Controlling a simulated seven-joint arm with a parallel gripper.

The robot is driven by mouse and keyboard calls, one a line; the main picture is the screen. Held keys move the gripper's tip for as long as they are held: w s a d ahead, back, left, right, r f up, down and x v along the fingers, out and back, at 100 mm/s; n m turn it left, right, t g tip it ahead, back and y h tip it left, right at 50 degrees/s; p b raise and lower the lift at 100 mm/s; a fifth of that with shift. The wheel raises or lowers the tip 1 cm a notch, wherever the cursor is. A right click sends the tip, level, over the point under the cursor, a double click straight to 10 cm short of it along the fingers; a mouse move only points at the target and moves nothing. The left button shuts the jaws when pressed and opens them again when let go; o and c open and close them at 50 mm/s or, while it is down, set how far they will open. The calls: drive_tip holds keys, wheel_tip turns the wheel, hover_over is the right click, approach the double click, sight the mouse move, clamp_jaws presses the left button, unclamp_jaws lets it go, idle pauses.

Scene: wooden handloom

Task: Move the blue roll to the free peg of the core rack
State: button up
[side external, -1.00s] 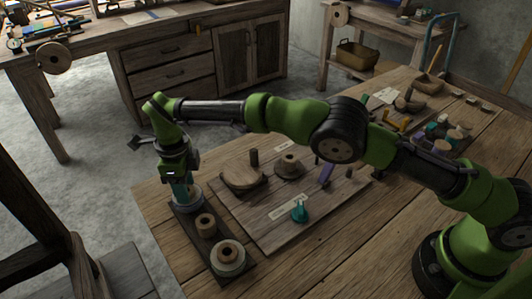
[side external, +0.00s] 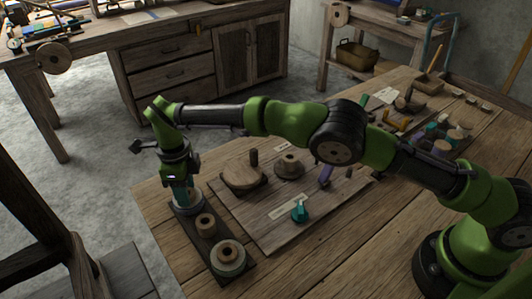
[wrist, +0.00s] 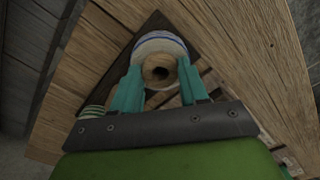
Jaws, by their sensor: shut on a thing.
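The blue roll (wrist: 160,44) is a pale roll with blue bands around a wooden core. My gripper (wrist: 158,88) has its two teal fingers shut on it, one on each side. In the side view the gripper (side external: 186,196) points down at the far end of a dark narrow rack (side external: 185,230), with the pale roll (side external: 190,208) low between the fingers. I cannot tell whether the roll touches the rack. A bare wooden core (side external: 206,225) stands mid-rack, and a green-and-white roll (side external: 228,259) stands at the near end. I cannot make out a free peg.
A wooden board beside the rack carries a round wooden piece (side external: 242,175), a brown cone-like piece (side external: 289,165), a purple piece (side external: 325,175) and a teal piece (side external: 299,211). Small items crowd the table's right side. The table's front is clear.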

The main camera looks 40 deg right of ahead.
drive_tip(key=shift+f, duration=0.2)
drive_tip(key=o, duration=1.3)
drive_tip(key=shift+r, duration=3.55)
